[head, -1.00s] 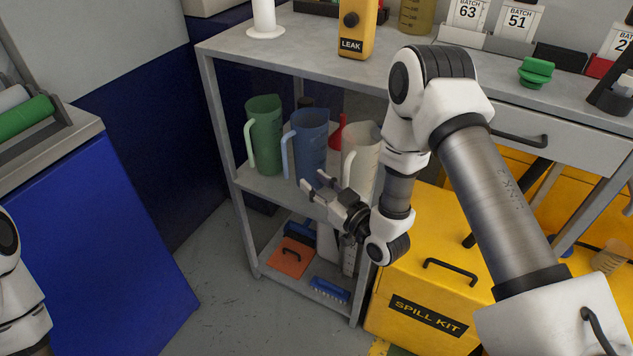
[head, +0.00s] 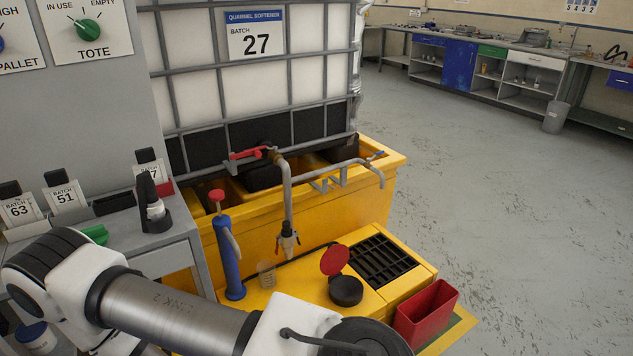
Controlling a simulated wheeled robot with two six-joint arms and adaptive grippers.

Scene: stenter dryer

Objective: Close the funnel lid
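The funnel is a round black piece (head: 346,290) on the yellow spill unit, in the lower middle of the head view. Its red round lid (head: 334,260) stands open, tilted up at the funnel's back left. Neither gripper shows in the head view. One of my arms crosses the lower left, and its upper part ends just below the funnel.
A caged tote (head: 255,75) stands on a yellow bund (head: 300,225) behind the funnel. A pipe with a tap (head: 287,230) hangs left of the lid, near a blue hand pump (head: 228,258). A red bin (head: 426,314) and black grate (head: 382,261) are right. Open floor lies beyond.

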